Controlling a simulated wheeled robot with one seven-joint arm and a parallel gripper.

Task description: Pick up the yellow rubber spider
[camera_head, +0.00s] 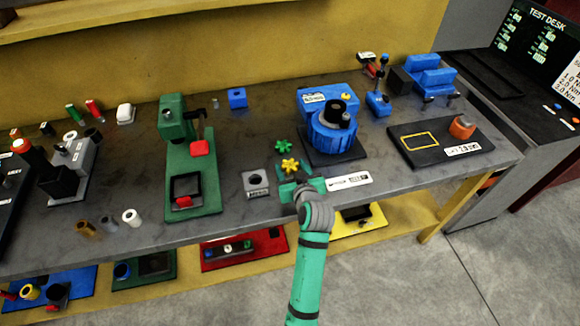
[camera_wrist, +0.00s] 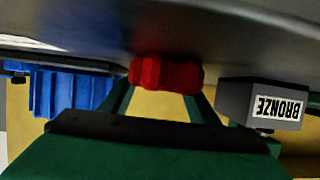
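The yellow rubber spider (camera_head: 290,165) lies flat on the grey bench in the head view, just beyond my gripper (camera_head: 302,188). A green spider (camera_head: 284,146) lies right behind it. In the head view my gripper's two green fingers look spread apart, low over the bench's front. In the wrist view a red lobed piece (camera_wrist: 166,75) sits at the fingertips; whether the fingers touch it is unclear. My gripper seems to hide this red piece in the head view. The yellow spider cannot be made out in the wrist view.
A grey block labelled BRONZE (camera_head: 256,183) stands left of the spiders, also in the wrist view (camera_wrist: 262,102). A blue rotary unit (camera_head: 331,130) stands to the right. A green press (camera_head: 190,170) is further left. A white label (camera_head: 348,181) lies right of my gripper.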

